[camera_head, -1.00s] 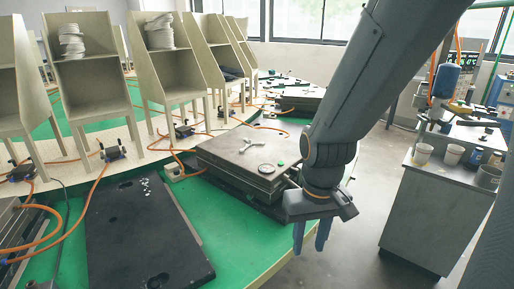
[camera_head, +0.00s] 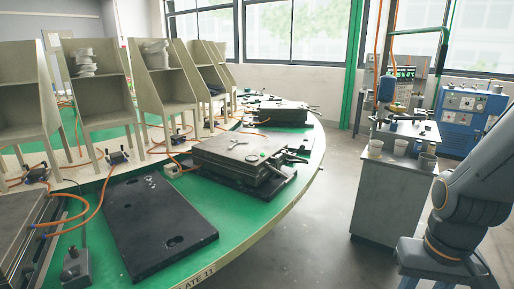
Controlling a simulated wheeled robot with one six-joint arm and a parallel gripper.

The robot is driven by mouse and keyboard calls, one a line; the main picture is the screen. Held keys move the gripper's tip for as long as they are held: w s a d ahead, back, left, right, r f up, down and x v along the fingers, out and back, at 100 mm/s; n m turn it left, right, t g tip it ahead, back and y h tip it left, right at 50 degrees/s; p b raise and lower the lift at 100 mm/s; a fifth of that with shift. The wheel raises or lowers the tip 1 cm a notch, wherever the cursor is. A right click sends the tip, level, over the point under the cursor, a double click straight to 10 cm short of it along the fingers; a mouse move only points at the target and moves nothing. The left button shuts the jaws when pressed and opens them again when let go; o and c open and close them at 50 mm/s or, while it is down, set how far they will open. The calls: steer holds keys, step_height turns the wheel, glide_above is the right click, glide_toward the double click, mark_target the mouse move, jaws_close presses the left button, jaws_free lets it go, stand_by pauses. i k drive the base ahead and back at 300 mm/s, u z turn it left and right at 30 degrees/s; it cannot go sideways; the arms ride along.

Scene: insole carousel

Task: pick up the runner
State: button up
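A small pale forked piece (camera_head: 238,143), which looks like the runner, lies on top of the closed dark mould (camera_head: 225,155) on the green carousel table. A small round disc (camera_head: 252,157) and a tiny green spot lie beside it on the same plate. My gripper (camera_head: 444,284) is at the lower right, well away from the mould and over the floor side. Its fingers are cut off by the bottom edge, so I cannot see whether they are open or hold anything.
A black plate (camera_head: 155,222) lies on the green table (camera_head: 235,222) in front of the mould. Pale wooden shelf stands (camera_head: 100,92) line the table's left side, with orange hoses between. A grey cabinet (camera_head: 385,195) with cups stands at right. Floor between table and cabinet is clear.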

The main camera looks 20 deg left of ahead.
mark_target(232, 140)
steer(key=z, duration=0.35)
steer(key=i, duration=1.75)
steer(key=u, duration=1.2)
steer(key=i, duration=0.65)
steer(key=u, duration=0.8)
